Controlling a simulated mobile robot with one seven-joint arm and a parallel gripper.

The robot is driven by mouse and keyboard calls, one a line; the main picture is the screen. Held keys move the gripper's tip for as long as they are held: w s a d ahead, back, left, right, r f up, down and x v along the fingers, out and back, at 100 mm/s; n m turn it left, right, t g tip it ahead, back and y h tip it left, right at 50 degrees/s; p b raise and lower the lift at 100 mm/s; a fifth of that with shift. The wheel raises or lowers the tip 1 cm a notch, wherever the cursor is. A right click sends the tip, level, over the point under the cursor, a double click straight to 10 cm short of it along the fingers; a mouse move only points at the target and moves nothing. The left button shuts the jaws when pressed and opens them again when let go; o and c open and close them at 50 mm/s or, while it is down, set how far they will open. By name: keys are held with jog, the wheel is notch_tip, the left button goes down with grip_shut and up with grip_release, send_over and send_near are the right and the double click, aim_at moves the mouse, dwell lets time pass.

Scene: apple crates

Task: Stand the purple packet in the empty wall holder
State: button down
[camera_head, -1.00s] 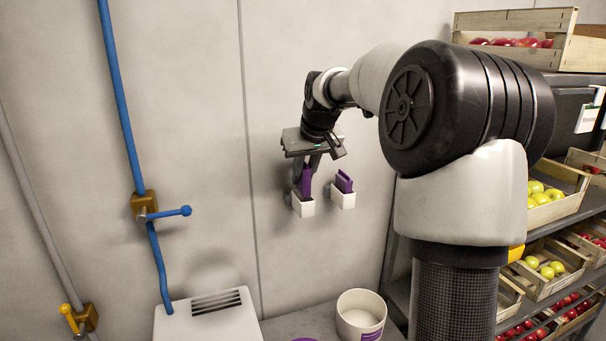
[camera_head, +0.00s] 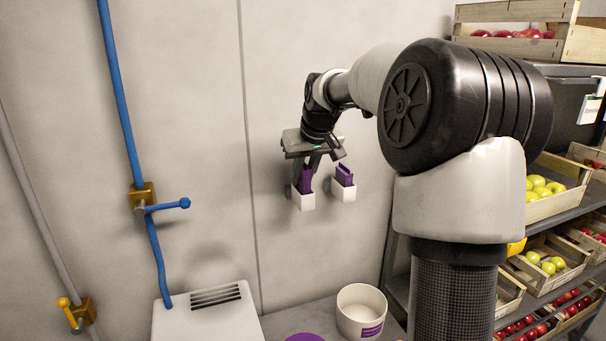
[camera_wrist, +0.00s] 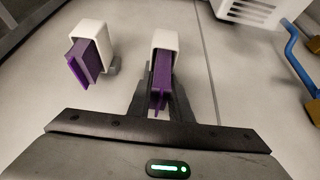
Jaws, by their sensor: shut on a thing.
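The purple packet (camera_head: 306,181) stands upright with its lower part inside the left white wall holder (camera_head: 303,200). In the wrist view the packet (camera_wrist: 162,80) sits within that holder's (camera_wrist: 165,40) opening, between my fingers. My gripper (camera_head: 307,172) is above the holder and shut on the packet's upper end; its fingertips also show in the wrist view (camera_wrist: 163,95). How deep the packet sits is hidden inside the holder. A second white holder (camera_head: 344,194) to the right has another purple packet (camera_head: 345,174) standing in it.
A white box with a vent (camera_head: 207,312) and a white tub (camera_head: 361,310) are below, with a purple round thing (camera_head: 305,338) between them. Blue pipe with a valve (camera_head: 165,207) runs on the left. Apple crates on a shelf (camera_head: 560,203) stand at right.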

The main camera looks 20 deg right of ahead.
jog(key=shift+f, duration=0.2)
jog(key=c, duration=1.5)
grip_release()
jog(key=shift+c, duration=0.2)
jog(key=v, duration=1.7)
jog(key=shift+r, duration=0.25)
jog(key=shift+s+a, duration=0.1)
jog(key=shift+a, duration=0.05)
